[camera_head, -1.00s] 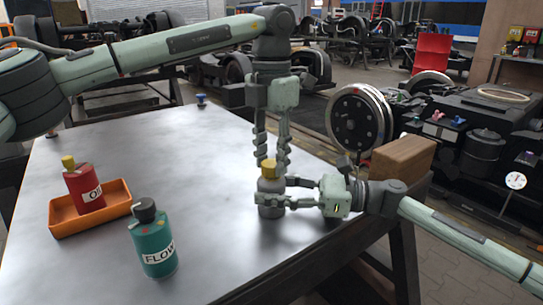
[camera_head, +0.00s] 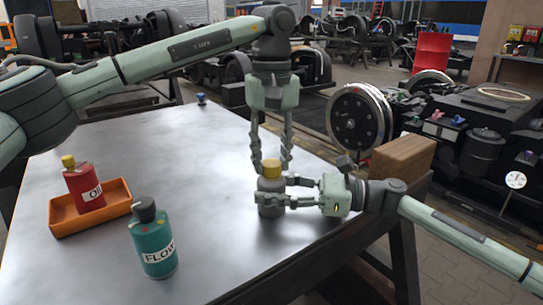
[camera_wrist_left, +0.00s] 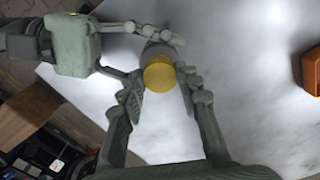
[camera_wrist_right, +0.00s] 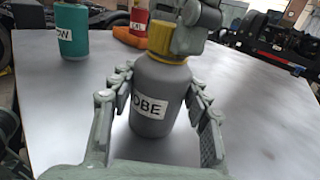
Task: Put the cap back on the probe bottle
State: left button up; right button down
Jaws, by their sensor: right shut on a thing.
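The grey probe bottle (camera_head: 269,211) stands upright near the table's right edge, its label partly showing in the right wrist view (camera_wrist_right: 152,122). The yellow cap (camera_head: 272,169) sits on top of the bottle; it also shows in the left wrist view (camera_wrist_left: 159,74) and the right wrist view (camera_wrist_right: 166,42). My right gripper (camera_head: 274,190) is shut on the bottle's body from the right side. My left gripper (camera_head: 271,162) points down from above, its fingers spread on either side of the cap with gaps visible. In the right wrist view, the left fingers hide part of the cap.
An orange tray (camera_head: 118,206) holding a red oil bottle (camera_head: 84,190) is at the table's left. A teal flow bottle (camera_head: 153,245) stands at the front. A wooden block (camera_head: 402,158) is right of my right gripper. The table's middle is clear.

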pick_arm(q)
jog(key=o, duration=0.5)
jog(key=shift+o, duration=0.2)
jog(key=shift+r, duration=0.1)
notch_tip(320, 180, up, 12)
pick_arm(e)
jog(key=c, duration=0.7)
grip_release()
